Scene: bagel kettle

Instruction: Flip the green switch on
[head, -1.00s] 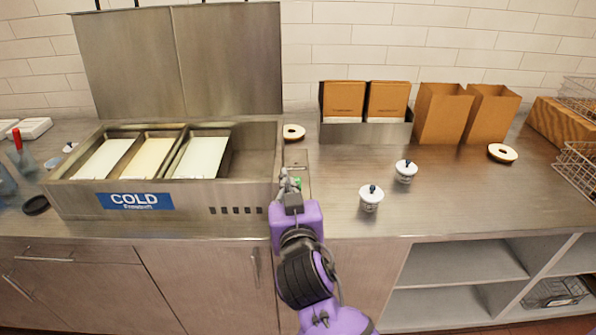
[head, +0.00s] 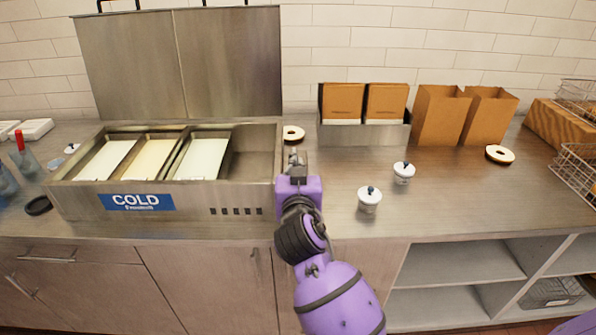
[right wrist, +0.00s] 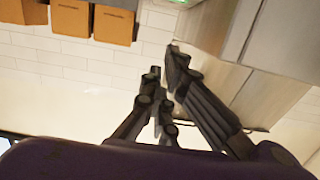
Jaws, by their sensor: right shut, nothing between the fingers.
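My right gripper (head: 296,158) is shut and empty, over the counter just right of the cold food well (head: 65,187). It also shows in the right wrist view (right wrist: 163,68), fingers close together. The green switch is hidden behind the gripper in the head view. In the right wrist view a small green patch (right wrist: 179,2) is cut off by the top edge; I cannot tell which way the switch is set, or whether the gripper touches it. My left gripper is not in view.
A bagel (head: 293,133) lies just behind the gripper. Two lidded white cups (head: 369,202) stand to the right on the counter (head: 450,205). Brown boxes (head: 437,115) line the wall, with another bagel (head: 499,154) beside them. The raised steel lid (head: 180,65) stands behind the well.

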